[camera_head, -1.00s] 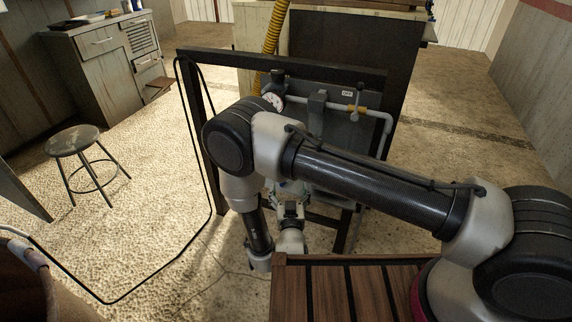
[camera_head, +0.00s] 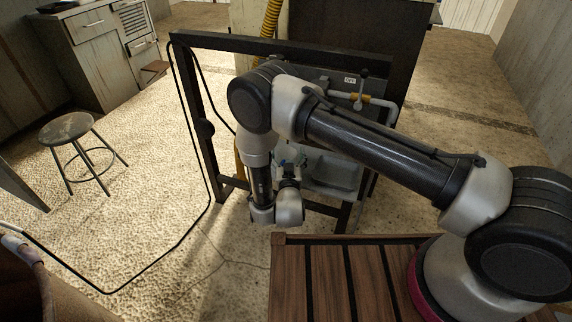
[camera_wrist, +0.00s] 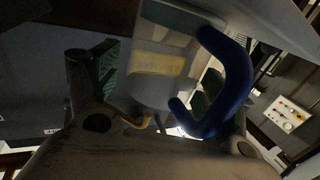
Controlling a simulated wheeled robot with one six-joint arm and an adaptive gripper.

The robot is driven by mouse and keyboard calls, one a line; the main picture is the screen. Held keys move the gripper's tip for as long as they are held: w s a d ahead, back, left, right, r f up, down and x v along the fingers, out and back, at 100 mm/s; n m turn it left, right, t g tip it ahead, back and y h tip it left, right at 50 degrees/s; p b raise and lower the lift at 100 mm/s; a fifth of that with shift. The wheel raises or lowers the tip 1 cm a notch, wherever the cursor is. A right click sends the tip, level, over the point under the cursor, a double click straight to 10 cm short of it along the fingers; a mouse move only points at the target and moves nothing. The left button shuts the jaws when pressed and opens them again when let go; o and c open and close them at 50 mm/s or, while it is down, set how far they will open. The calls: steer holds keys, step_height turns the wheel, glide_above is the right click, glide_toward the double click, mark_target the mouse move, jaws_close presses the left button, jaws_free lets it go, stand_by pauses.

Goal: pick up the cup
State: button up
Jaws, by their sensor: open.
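The cup (camera_wrist: 150,88) shows close up in the wrist view, with a pale grey body, a yellowish lettered band and a thick blue handle (camera_wrist: 238,85) on the right. My gripper (camera_wrist: 160,68) is open, one green-padded finger left of the cup and the other on the right, partly behind the handle. I cannot tell whether either finger touches the cup. In the head view my gripper (camera_head: 291,170) is low in front of the rack's grey panel, mostly hidden by my wrist. Small blue and green bits show there, but the cup is not clear.
A dark rack frame (camera_head: 200,130) with a hose and pipe (camera_head: 380,100) stands around the gripper area. A slatted wooden top (camera_head: 325,285) is in front. A stool (camera_head: 66,128) and cabinet (camera_head: 100,50) stand left, with open floor between.

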steer(key=c, duration=1.2)
steer(key=shift+c, duration=0.2)
steer(key=shift+r, duration=0.15)
